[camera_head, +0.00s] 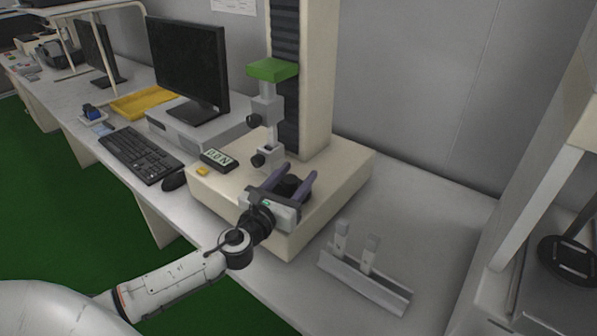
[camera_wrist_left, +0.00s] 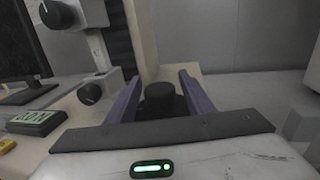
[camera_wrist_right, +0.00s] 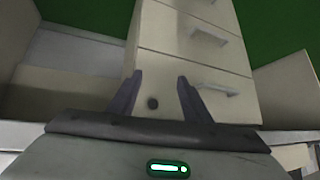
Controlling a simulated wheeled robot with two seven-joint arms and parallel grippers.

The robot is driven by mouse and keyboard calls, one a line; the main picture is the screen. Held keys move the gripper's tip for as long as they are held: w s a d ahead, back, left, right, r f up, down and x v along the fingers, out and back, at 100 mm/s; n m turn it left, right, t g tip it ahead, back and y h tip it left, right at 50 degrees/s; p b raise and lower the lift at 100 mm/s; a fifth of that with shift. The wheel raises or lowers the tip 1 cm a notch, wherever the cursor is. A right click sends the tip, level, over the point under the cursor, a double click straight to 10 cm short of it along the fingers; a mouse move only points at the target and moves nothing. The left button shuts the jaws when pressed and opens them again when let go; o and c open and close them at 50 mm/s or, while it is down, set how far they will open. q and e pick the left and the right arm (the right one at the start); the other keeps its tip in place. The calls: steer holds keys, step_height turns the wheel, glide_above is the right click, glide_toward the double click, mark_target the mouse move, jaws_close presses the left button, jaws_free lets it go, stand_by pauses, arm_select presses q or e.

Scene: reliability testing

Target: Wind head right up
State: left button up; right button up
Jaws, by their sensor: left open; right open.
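A cream test stand (camera_head: 317,85) stands on the bench, with a green-topped head (camera_head: 271,69) on its dark column. Below the head are grey clamps with black knobs. Another black knob (camera_head: 290,187) sits on the stand's base, and it also shows in the left wrist view (camera_wrist_left: 159,93). My left gripper (camera_head: 296,174) is open, its purple fingers on either side of that knob, with gaps visible. Whether the fingertips reach past it is unclear. My right gripper (camera_wrist_right: 160,77) shows only in its own wrist view, open and empty, facing a drawer cabinet (camera_wrist_right: 195,65).
A display box (camera_head: 217,159) lies on the base's left side. A monitor (camera_head: 188,62), keyboard (camera_head: 140,155) and mouse (camera_head: 174,181) are to its left. A metal bracket with two clamps (camera_head: 365,280) lies at the right front. Bench space behind the bracket is clear.

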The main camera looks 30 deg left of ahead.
arm_select(q)
steer(key=shift+w, duration=0.65)
arm_select(e)
steer(key=shift+w+r, duration=0.2)
steer(key=shift+w, duration=0.05)
arm_select(q)
steer(key=c, duration=1)
steer(key=shift+c, duration=0.2)
steer(key=shift+f, duration=0.1)
arm_select(e)
steer(key=shift+f, duration=0.15)
